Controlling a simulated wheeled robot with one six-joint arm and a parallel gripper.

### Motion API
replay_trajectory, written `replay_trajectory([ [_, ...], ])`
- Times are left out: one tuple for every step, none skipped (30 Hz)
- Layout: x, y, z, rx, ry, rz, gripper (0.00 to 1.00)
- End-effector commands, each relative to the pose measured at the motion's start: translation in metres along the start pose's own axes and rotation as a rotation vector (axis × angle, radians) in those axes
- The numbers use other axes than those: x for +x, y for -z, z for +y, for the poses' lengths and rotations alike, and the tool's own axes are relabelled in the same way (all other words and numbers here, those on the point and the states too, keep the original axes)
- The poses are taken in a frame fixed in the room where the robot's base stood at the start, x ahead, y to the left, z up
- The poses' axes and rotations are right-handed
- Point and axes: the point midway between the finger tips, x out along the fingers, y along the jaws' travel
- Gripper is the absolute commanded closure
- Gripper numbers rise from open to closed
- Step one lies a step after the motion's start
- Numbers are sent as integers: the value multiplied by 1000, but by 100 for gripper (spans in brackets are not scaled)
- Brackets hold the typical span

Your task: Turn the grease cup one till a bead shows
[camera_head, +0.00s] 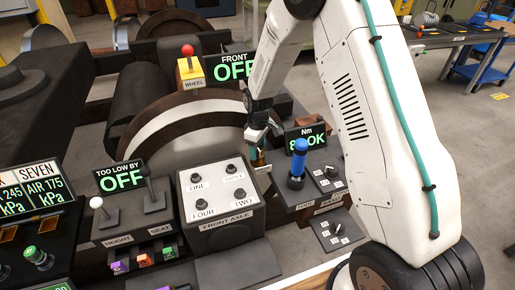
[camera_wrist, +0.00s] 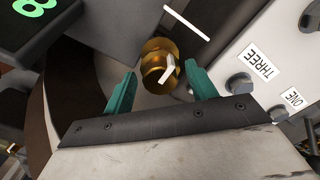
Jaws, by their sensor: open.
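A round brass cup (camera_wrist: 158,52) with a white pointer mark shows in the wrist view, beside the box with the THREE and ONE labels. I can read no label on the cup, so I cannot tell which number it is. My gripper (camera_wrist: 159,80) is open, with one teal finger on each side of the cup. I cannot tell whether the fingers touch it. In the head view my gripper (camera_head: 259,140) hangs behind the back right corner of the FRONT AXLE box (camera_head: 222,224), and the cup is mostly hidden there. No bead of grease can be made out.
The box top carries several bolt heads labelled by number, including ONE (camera_head: 198,177). A blue-handled lever (camera_head: 298,160) and an Nm display (camera_head: 306,137) stand close to the right of my gripper.

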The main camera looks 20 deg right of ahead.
Motion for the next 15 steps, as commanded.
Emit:
replay_trajectory([
  [2, 0, 0, 0, 0, 0, 43],
  [2, 0, 0, 0, 0, 0, 43],
  [2, 0, 0, 0, 0, 0, 43],
  [2, 0, 0, 0, 0, 0, 43],
  [2, 0, 0, 0, 0, 0, 43],
  [2, 0, 0, 0, 0, 0, 43],
  [2, 0, 0, 0, 0, 0, 43],
  [2, 0, 0, 0, 0, 0, 43],
  [2, 0, 0, 0, 0, 0, 54],
  [2, 0, 0, 0, 0, 0, 63],
  [2, 0, 0, 0, 0, 0, 71],
  [2, 0, 0, 0, 0, 0, 82],
  [2, 0, 0, 0, 0, 0, 88],
  [2, 0, 0, 0, 0, 0, 88],
  [2, 0, 0, 0, 0, 0, 88],
])
